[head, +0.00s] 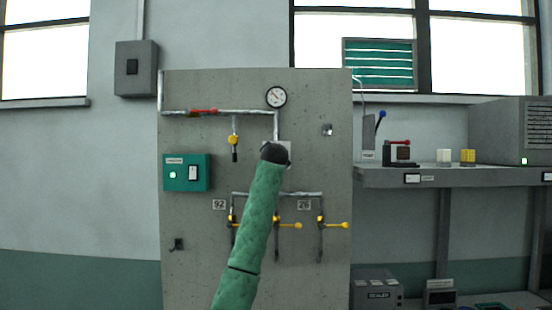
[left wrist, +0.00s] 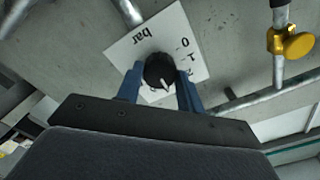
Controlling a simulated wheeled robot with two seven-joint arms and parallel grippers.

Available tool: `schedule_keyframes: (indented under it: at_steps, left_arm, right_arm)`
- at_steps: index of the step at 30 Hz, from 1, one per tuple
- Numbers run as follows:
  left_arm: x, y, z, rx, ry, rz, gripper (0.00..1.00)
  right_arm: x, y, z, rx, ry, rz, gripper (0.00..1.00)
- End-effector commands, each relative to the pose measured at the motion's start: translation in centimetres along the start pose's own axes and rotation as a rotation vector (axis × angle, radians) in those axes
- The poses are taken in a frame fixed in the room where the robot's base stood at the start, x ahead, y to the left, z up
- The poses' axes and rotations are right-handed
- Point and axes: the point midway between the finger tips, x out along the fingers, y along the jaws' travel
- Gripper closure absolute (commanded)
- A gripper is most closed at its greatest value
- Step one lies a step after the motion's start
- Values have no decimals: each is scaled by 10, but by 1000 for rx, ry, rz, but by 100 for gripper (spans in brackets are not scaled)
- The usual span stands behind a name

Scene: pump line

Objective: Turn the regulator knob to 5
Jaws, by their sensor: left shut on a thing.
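The regulator knob (left wrist: 158,70) is round and black with a white pointer line. It sits on a white dial plate (left wrist: 133,47) marked "bar", with 0, 1 and a partly covered 2 showing. My left gripper (left wrist: 161,80) has its two blue fingers on either side of the knob and is shut on it. The pointer aims toward the lower right in the left wrist view; the figure it meets is hidden or too small to read. In the head view my green arm covers the knob, and only a bit of the plate (head: 285,146) shows. My right gripper is not in view.
A round pressure gauge (head: 276,97) sits above on the concrete panel (head: 200,240). A yellow valve (left wrist: 290,43) is right of the plate in the wrist view. Yellow-handled valves (head: 333,225) line the lower pipe. A green switch box (head: 186,172) is at left, a shelf (head: 450,178) at right.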

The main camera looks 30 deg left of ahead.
Motion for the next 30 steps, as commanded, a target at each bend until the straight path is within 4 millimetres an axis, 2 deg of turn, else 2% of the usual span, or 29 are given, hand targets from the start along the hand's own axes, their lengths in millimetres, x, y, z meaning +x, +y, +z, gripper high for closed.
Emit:
schedule_keyframes:
  at_steps: [10, 18, 30]
  left_arm:
    - [0, -2, 0, 328, -2, -1, 86]
    - [0, -2, -1, 543, -1, 0, 86]
    - [0, -1, -1, 712, 0, 0, 86]
  right_arm:
    - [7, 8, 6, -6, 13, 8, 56]
    - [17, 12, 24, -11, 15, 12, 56]
    - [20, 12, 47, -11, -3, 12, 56]
